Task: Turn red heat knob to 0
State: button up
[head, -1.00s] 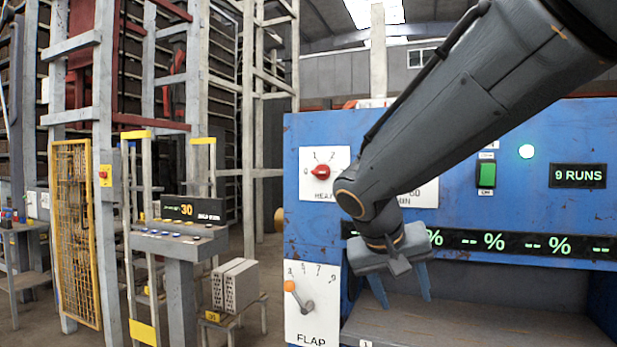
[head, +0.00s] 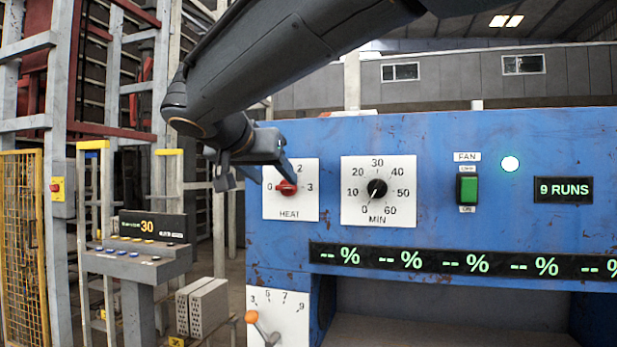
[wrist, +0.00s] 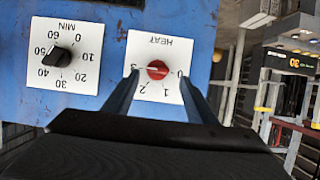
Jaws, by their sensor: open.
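The red heat knob (head: 288,188) sits on a white HEAT plate (head: 291,205) marked 0 to 3 on the blue panel. In the wrist view the plate is upside down, and the pale mark on the red knob (wrist: 157,70) points toward the 3. My gripper (head: 254,178) is at the left of the plate in the head view, with one finger partly in front of it. In the wrist view my open gripper (wrist: 158,80) has one finger on each side of the knob. Nothing is between the fingers except the knob; I cannot tell whether they touch it.
A black MIN dial (head: 377,188) is right of the heat plate. A green fan switch (head: 467,188) and a 9 RUNS display (head: 563,190) are further right. An orange-tipped flap lever (head: 258,325) is below. A grey console (head: 137,262) stands at left.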

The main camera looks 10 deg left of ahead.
aim_at(286, 187)
jog(key=shift+d+x, duration=0.1)
jog(key=shift+x, duration=0.65)
jog(key=shift+d+x, duration=0.15)
jog(key=shift+x, duration=0.55)
